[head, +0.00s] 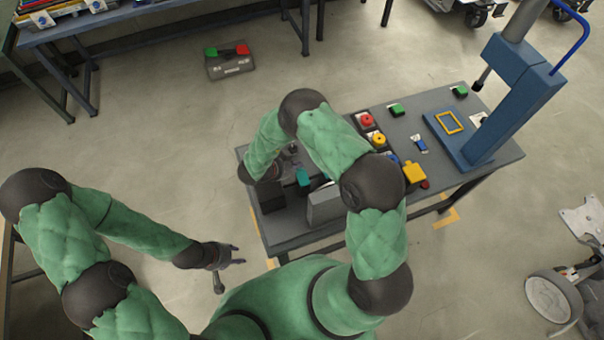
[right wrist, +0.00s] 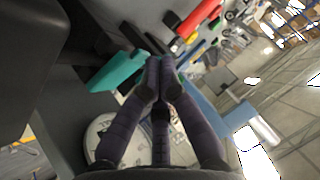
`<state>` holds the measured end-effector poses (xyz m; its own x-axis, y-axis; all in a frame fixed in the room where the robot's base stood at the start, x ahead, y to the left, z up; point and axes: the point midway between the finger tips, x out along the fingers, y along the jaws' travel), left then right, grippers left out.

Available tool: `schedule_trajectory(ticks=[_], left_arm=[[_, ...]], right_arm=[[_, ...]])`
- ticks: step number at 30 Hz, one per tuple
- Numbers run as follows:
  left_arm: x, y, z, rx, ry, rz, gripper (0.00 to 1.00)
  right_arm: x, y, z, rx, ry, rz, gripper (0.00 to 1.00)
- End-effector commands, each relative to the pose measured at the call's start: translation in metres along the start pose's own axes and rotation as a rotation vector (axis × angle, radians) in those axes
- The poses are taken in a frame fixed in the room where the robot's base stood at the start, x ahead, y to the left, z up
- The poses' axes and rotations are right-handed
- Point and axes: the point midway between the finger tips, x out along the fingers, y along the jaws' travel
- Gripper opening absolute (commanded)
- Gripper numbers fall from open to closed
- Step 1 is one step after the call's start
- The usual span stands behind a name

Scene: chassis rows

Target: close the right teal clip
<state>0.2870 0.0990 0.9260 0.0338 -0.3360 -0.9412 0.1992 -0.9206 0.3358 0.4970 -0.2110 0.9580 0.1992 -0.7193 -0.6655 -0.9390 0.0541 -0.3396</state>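A teal clip (head: 302,177) stands near the left end of the grey worktable in the head view, beside my right gripper. In the right wrist view a teal lever (right wrist: 119,70) reaches to the left of my right gripper's fingertips (right wrist: 160,67). Those fingertips are together, with no object clearly held between them. They are at or very near the lever's end; contact is unclear. A little green shows just right of them. My left gripper (head: 238,255) hangs away from the worktable, with its fingers apart and empty.
The worktable (head: 470,166) bears a grey block (head: 324,206), red (head: 367,120) and yellow (head: 379,139) buttons, a yellow piece (head: 413,173) and a blue press stand (head: 508,95). Open floor lies left of the worktable.

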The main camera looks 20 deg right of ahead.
Motion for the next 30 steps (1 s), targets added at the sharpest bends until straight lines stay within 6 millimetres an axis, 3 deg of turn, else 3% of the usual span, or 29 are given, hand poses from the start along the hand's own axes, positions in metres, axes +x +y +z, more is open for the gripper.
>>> schedule_trajectory(ticks=[30], left_arm=[[0.0081,-0.0029,-0.0003,0.0,0.0,0.0,0.4]], right_arm=[[0.01,-0.0028,0.0097,0.0,0.001,-0.001,0.0]])
